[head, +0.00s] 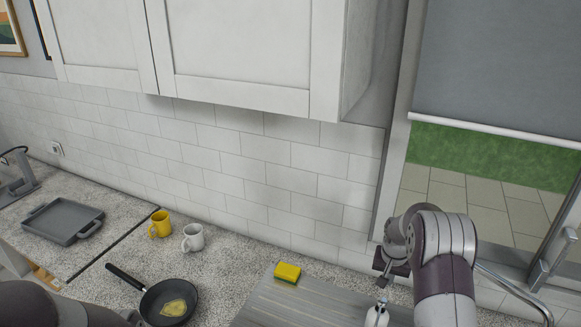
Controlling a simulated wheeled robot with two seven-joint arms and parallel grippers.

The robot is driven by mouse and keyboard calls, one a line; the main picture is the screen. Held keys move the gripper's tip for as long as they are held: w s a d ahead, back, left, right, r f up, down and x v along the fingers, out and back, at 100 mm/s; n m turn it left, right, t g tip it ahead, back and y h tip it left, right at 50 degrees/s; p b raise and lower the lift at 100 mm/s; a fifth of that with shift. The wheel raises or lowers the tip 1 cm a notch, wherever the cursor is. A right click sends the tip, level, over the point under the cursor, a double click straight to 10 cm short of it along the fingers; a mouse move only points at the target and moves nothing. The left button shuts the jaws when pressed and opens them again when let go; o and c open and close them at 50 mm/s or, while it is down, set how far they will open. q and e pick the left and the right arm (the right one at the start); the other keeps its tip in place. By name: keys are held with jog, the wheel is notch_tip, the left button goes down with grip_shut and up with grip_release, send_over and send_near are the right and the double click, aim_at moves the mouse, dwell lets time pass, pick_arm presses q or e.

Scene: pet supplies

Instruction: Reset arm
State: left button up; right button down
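My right arm (446,262) rises from the bottom edge at the right and bends over in front of the window. Its far end points down, with a dark part (394,266) that may be the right gripper. Its fingers are not clear enough to tell open from shut. My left arm (35,305) shows only as a rounded dark link at the bottom left. The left gripper is not in view.
A black pan (153,306) with yellow food, a yellow mug (159,223), a white mug (192,238) and a grey tray (62,221) stand on the counter. White cabinets (240,55) hang above.

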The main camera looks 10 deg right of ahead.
jog(key=s+a+f+n+b, duration=0.2)
jog(key=s+a+b, duration=0.3)
jog(key=s, duration=0.4)
jog(key=s+a+f+n+b, duration=0.2)
jog(key=s+a+b, duration=0.4)
jog(key=s, duration=0.3)
jog(key=s+a+f+n+y+b, duration=0.1)
jog(key=s+a+f+n+b, duration=0.1)
jog(key=s+a+b, duration=0.3)
jog(key=s+f+b, duration=0.1)
jog(key=s+b, duration=0.1)
jog(key=s, duration=0.2)
jog(key=shift+s+a+g, duration=0.3)
jog(key=shift+a, duration=0.05)
jog(key=shift+s, duration=0.15)
jog(key=shift+f, duration=0.1)
